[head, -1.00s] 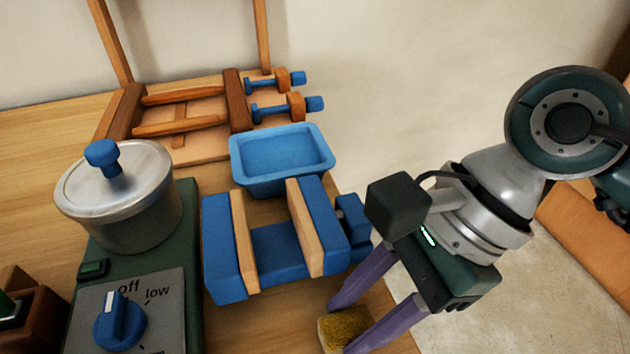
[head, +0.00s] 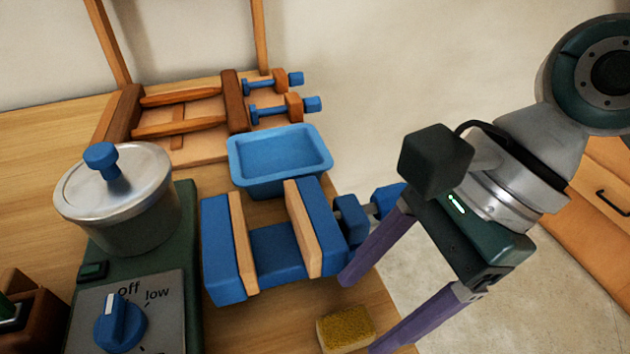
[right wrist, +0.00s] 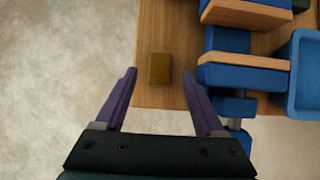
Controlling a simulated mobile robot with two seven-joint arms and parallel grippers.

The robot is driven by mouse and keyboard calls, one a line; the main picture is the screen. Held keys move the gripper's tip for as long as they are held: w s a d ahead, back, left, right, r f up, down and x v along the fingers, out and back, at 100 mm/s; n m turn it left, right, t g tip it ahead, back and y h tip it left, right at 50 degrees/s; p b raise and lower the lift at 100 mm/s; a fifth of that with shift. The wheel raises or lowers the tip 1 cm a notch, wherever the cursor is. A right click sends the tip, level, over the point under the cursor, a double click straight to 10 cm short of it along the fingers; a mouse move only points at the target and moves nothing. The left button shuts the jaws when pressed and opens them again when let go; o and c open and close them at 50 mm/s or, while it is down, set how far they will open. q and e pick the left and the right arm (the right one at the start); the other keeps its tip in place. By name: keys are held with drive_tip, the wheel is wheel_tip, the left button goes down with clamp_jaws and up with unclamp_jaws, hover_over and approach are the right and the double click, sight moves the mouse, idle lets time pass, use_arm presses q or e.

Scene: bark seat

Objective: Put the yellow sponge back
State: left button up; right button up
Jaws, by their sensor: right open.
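The yellow sponge (head: 346,328) lies on the wooden table near its front right edge, brownish yellow on top with a paler side. It also shows in the right wrist view (right wrist: 159,69), between and slightly beyond the fingertips. My right gripper (head: 362,315) is open and empty, its two purple fingers spread wide on either side of the sponge without touching it. An empty blue tray (head: 238,168) stands behind the blue and wooden vise-like block (head: 270,255). My left gripper is not in view.
The vise-like block with its blue handle (head: 385,200) stands close behind the sponge. A metal pot (head: 118,205) sits on a green stove (head: 180,310) at the left. A wooden rack with blue-ended screws (head: 285,107) is at the back. The table ends right of the sponge.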

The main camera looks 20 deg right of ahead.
drive_tip(key=v, duration=0.8)
drive_tip(key=w+a+r+m+t+y, duration=0.3)
drive_tip(key=a+r+m+t+y, duration=0.4)
drive_tip(key=a+r+y, duration=0.65)
drive_tip(key=w+d+r+m+t+h, duration=0.7)
drive_tip(key=m+t, duration=0.3)
drive_tip(key=m, duration=0.7)
drive_tip(key=d+f+m+g+h, duration=0.1)
drive_tip(key=d+f+m+h, duration=1.15)
drive_tip(key=m, duration=0.85)
drive_tip(key=s+a+f+m+g, duration=0.1)
drive_tip(key=s+f+m+g, duration=0.2)
drive_tip(key=s+f+g, duration=0.3)
drive_tip(key=s+a+f+m+g, duration=0.1)
drive_tip(key=s+f+m+g, duration=0.3)
drive_tip(key=s, duration=0.8)
wheel_tip(320, 180, down, 5)
drive_tip(key=shift+s+r+g, duration=0.2)
drive_tip(key=shift+s+g, duration=0.1)
drive_tip(key=shift+g, duration=0.8)
